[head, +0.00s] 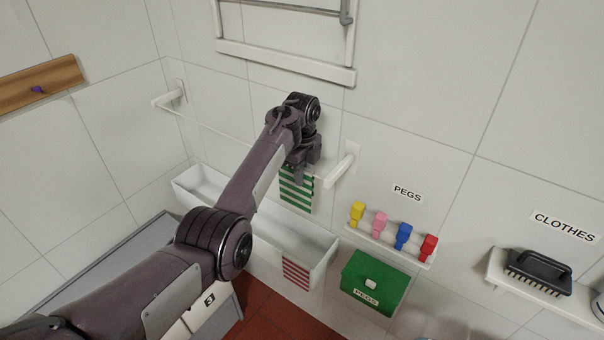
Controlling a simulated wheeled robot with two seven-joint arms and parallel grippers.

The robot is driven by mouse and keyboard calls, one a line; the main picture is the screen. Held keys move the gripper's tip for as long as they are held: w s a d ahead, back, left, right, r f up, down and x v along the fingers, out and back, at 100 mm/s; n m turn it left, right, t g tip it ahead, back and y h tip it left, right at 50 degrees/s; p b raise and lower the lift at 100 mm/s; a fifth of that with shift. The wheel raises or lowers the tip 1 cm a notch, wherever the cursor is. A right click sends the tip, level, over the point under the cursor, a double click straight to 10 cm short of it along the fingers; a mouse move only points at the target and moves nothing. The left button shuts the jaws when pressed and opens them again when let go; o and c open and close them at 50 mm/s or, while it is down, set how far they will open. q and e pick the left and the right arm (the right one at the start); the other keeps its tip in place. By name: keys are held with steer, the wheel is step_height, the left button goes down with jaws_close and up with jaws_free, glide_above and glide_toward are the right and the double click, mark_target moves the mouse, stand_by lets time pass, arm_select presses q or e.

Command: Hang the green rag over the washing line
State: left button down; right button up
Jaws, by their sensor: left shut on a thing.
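The green and white striped rag (296,192) hangs down below my left gripper (301,168). The gripper is shut on its upper part, which the fingers partly hide. The washing line (215,131) is a thin white line running between two white wall brackets, the left one (170,97) and the right one (342,167). The rag is close to the right bracket, at about the height of the line. My arm hides part of the line, and I cannot tell whether the rag touches it. My right gripper is not in view.
A white trough (318,245) stands below the line, with a red striped rag (296,273) over its front. Coloured pegs (403,235) sit on a small shelf right of the line, above a green pegs box (372,283). A black brush (540,270) is on the right shelf.

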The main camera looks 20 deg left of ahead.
arm_select(q)
steer(key=c, duration=1.3)
jaws_free()
steer(key=shift+c, duration=0.2)
